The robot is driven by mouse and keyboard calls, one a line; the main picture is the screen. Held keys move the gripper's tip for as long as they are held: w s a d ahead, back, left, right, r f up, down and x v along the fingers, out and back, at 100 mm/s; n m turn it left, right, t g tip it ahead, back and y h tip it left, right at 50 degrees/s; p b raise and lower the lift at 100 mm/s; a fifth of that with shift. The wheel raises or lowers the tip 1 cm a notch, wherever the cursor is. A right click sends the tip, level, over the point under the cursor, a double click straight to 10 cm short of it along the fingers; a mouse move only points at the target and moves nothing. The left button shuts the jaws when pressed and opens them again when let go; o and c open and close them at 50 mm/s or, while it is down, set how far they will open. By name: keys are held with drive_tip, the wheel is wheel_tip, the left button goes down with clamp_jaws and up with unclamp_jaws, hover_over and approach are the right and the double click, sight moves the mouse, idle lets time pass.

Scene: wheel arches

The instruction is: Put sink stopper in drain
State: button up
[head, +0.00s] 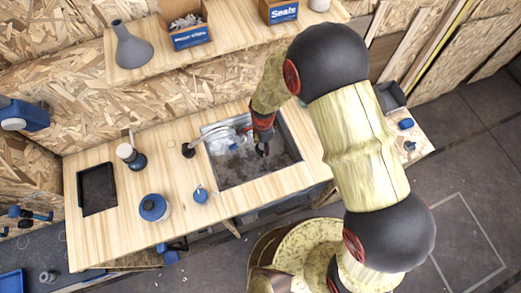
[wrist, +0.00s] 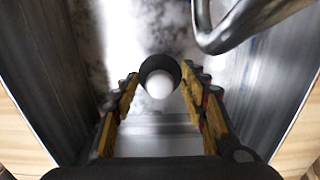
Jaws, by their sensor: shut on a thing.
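The sink stopper (wrist: 160,84) appears in the wrist view as a small dark round piece with a white, ball-like top. My gripper (wrist: 160,78) has its yellow-padded fingers closed on either side of it. In the head view my gripper (head: 263,147) points down inside the metal sink (head: 283,172), toward the right of the faucet. The drain is not visible; it may lie under the stopper or my gripper. I cannot tell whether the stopper touches the sink floor.
Sink walls rise on both sides. On the wooden counter (head: 110,225) are a black tray (head: 97,190), a blue-and-white round container (head: 153,207) and a small blue item (head: 200,194).

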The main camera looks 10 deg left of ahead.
drive_tip(key=shift+f, duration=2.05)
drive_tip(key=shift+f+b, duration=0.25)
drive_tip(key=shift+b, duration=0.15)
drive_tip(key=o, duration=1.3)
drive_tip(key=shift+r, duration=0.1)
drive_tip(key=shift+r, duration=0.1)
